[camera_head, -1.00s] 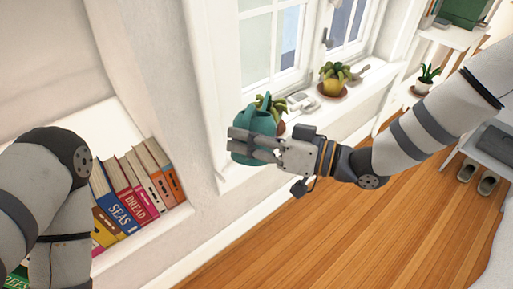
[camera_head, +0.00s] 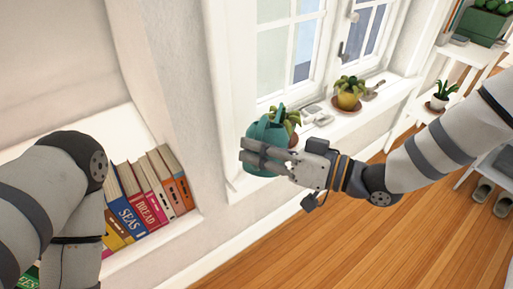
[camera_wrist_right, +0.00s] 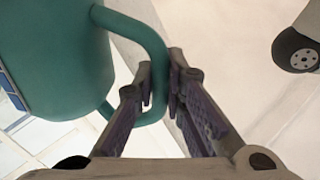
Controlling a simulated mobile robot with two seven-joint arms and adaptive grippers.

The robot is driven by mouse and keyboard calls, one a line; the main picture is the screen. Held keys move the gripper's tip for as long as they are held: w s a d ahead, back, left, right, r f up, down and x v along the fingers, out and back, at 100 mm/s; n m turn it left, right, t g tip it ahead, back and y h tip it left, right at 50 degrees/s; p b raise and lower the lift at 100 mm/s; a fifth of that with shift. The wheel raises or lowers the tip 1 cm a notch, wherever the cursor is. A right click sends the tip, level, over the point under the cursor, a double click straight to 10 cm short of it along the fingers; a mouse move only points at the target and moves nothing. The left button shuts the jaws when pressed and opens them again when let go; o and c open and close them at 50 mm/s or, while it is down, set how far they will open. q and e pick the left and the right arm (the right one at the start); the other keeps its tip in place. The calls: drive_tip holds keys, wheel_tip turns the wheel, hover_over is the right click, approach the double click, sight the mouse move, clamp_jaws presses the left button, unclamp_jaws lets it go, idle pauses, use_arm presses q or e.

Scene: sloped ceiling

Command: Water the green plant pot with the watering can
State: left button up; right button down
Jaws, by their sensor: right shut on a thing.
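The teal watering can (camera_head: 268,132) is held in front of the window sill, and its handle (camera_wrist_right: 158,60) shows in the right wrist view. My right gripper (camera_head: 246,151) is shut on that handle; its fingers (camera_wrist_right: 168,80) close around it in the wrist view. The can's body fills the upper left of the wrist view. A leafy plant (camera_head: 292,117) stands just behind the can, its reddish-brown pot mostly hidden. A green planter (camera_head: 484,28) with green plants sits on the shelf at the top right. My left gripper is out of view; only its arm shows.
A yellow pot (camera_head: 347,99) with a plant stands on the sill (camera_head: 325,131), with a small trowel (camera_head: 375,88) beside it. A white pot (camera_head: 438,102) stands farther right. Books (camera_head: 150,195) fill a low niche at left.

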drive_tip(key=shift+r, duration=0.1)
idle(0.4)
drive_tip(key=shift+w+d+r+m, duration=0.1)
drive_tip(key=shift+w+r+m, duration=0.1)
drive_tip(key=shift+r, duration=0.45)
drive_tip(key=shift+w+r+m, duration=0.2)
drive_tip(key=shift+r, duration=0.4)
drive_tip(key=shift+f, duration=0.1)
idle(0.4)
